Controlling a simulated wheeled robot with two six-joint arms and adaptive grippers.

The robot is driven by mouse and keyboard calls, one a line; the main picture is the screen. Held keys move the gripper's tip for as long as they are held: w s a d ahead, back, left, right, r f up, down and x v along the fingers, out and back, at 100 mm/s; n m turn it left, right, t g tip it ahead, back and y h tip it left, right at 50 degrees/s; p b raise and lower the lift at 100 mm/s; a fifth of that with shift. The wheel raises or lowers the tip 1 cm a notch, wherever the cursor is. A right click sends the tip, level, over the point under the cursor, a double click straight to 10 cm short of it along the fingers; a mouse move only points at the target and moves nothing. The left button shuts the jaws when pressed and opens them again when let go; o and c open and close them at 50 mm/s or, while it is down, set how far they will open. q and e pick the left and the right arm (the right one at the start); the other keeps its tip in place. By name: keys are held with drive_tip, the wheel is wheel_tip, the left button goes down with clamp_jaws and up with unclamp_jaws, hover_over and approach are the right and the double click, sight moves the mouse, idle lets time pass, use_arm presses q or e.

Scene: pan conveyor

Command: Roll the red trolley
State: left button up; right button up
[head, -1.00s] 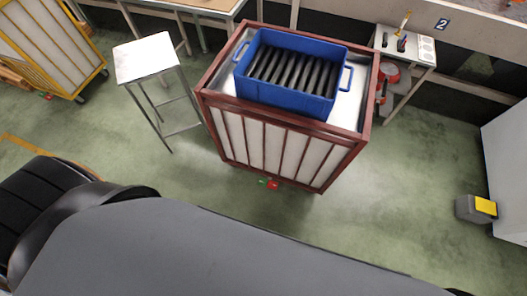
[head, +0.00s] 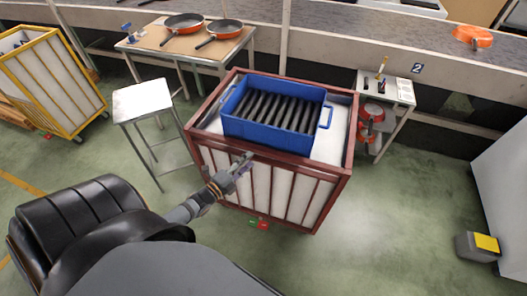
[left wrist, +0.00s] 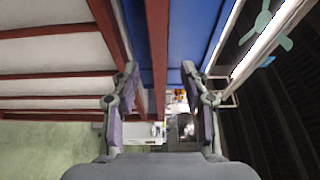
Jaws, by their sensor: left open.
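The red trolley (head: 347,165) stands upright in the middle of the head view, a red frame with white panels. A blue crate (head: 262,133) with a row of dark items sits on its top. My left gripper (head: 243,163) is at the trolley's near side, just by the top rail. In the left wrist view my left gripper (left wrist: 168,85) is open, with a red rail (left wrist: 158,50) running between its fingers. I cannot tell whether the fingers touch the rail. My right gripper is not in view.
A metal stool (head: 143,100) stands left of the trolley, and a yellow trolley (head: 62,55) is further left. A table with two pans (head: 220,29) is behind. A small stand (head: 397,88) is close on the right.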

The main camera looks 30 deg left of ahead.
sight(259, 153)
use_arm(q)
drive_tip(key=w, duration=0.5)
drive_tip(key=w+d, duration=0.1)
drive_tip(key=w, duration=0.1)
drive_tip(key=shift+w+d+b, duration=0.1)
drive_tip(key=shift+w+b, duration=0.25)
drive_tip(key=shift+b, duration=0.05)
drive_tip(key=shift+c, duration=0.2)
clamp_jaws()
drive_tip(key=shift+f, duration=0.1)
